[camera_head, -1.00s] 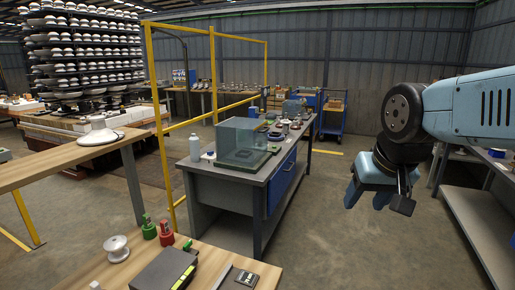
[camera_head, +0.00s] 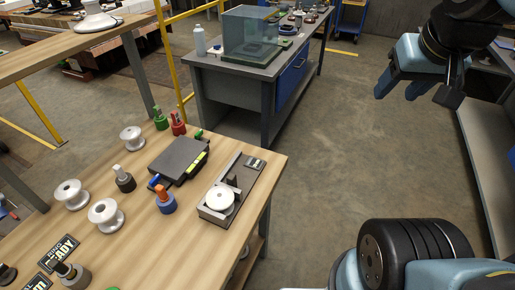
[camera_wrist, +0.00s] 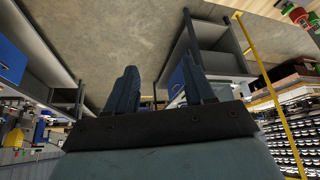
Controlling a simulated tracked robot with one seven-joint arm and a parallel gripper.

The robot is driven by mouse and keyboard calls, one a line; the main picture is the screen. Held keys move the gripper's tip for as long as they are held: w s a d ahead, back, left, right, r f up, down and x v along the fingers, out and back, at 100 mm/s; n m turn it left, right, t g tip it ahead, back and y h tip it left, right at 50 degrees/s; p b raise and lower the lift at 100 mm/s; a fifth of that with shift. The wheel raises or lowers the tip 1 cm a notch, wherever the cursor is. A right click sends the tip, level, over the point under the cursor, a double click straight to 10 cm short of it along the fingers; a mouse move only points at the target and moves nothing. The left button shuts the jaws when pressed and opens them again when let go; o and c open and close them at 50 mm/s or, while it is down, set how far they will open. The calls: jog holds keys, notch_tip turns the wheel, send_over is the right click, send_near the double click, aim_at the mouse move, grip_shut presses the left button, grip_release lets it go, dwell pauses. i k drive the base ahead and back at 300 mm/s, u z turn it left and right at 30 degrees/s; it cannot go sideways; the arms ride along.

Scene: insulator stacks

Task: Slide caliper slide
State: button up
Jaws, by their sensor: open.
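The caliper (camera_head: 250,178) is a grey flat fixture at the right end of the wooden table in the head view. A white disc-shaped insulator (camera_head: 220,199) sits at its near end, with a dark upright block (camera_head: 232,181), likely the slide, just behind it. My gripper (camera_head: 415,92) is open and empty at the upper right of the head view, over the floor and well away from the caliper. In the wrist view its two blue fingers (camera_wrist: 162,88) are spread apart with nothing between them. The caliper cannot be made out in the wrist view.
The wooden table (camera_head: 185,245) also holds a black scale-like box (camera_head: 178,160), white spool insulators (camera_head: 106,213), and colored pegs, including a blue one (camera_head: 164,201). A grey workbench (camera_head: 235,63) with a glass box stands behind. Floor between table and right shelf (camera_head: 480,150) is open.

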aim_at(231, 179)
jog(key=u, duration=0.5)
jog(key=k, duration=1.25)
jog(key=u, duration=0.85)
jog(key=i, duration=1.35)
jog(key=z, duration=1.4)
jog(key=k, duration=0.2)
jog(key=z, duration=0.05)
